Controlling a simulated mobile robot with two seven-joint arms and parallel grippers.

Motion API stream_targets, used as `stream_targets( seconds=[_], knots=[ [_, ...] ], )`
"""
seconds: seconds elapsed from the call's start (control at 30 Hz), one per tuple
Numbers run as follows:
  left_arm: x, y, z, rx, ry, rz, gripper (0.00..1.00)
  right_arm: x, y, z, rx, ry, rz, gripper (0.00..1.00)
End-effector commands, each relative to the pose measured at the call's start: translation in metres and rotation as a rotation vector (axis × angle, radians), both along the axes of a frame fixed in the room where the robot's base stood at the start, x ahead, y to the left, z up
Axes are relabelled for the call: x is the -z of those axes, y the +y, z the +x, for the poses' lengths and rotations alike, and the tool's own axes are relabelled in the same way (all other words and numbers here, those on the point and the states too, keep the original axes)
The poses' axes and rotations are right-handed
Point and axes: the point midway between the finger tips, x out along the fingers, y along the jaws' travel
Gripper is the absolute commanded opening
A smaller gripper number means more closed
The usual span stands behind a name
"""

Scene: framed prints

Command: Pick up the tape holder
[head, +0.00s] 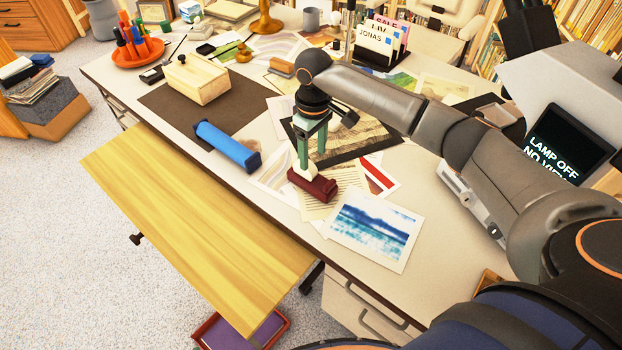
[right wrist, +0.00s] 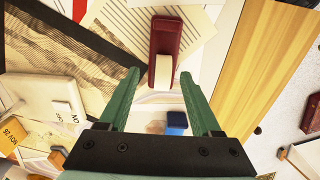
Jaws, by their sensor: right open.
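The tape holder is a dark red block (head: 318,186) with a cream-white part at one end, lying on the desk near its front edge. In the right wrist view the tape holder (right wrist: 165,40) lies ahead of my fingers, its cream end between the lines of the two fingertips. My right gripper (head: 308,152) has green fingers and points down just above the cream end. In the right wrist view the right gripper (right wrist: 159,75) is open, with nothing visibly clamped; contact cannot be told. My left gripper is not in view.
A blue cylinder (head: 227,146) lies left of the tape holder. A seascape print (head: 372,225) and other papers lie around it. A wooden box (head: 197,79) stands farther back. A pale wooden board (head: 195,225) extends along the desk's front. A dark screen (head: 565,142) stands at right.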

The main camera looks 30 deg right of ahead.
Motion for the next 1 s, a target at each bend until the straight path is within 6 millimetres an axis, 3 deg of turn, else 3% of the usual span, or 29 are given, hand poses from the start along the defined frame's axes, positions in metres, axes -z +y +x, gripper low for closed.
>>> stream_targets(
  seconds=[0.33, 0.63, 1.0],
  knots=[
    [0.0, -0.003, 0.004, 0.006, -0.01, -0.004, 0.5, 0.047, 0.005, -0.003, 0.0, 0.001, -0.002, 0.65],
    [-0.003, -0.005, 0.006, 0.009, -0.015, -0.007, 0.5, 0.051, 0.006, -0.002, -0.002, 0.0, -0.001, 0.65],
    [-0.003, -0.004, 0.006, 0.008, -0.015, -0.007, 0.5, 0.051, 0.005, -0.002, -0.001, 0.0, -0.001, 0.24]
  ],
)
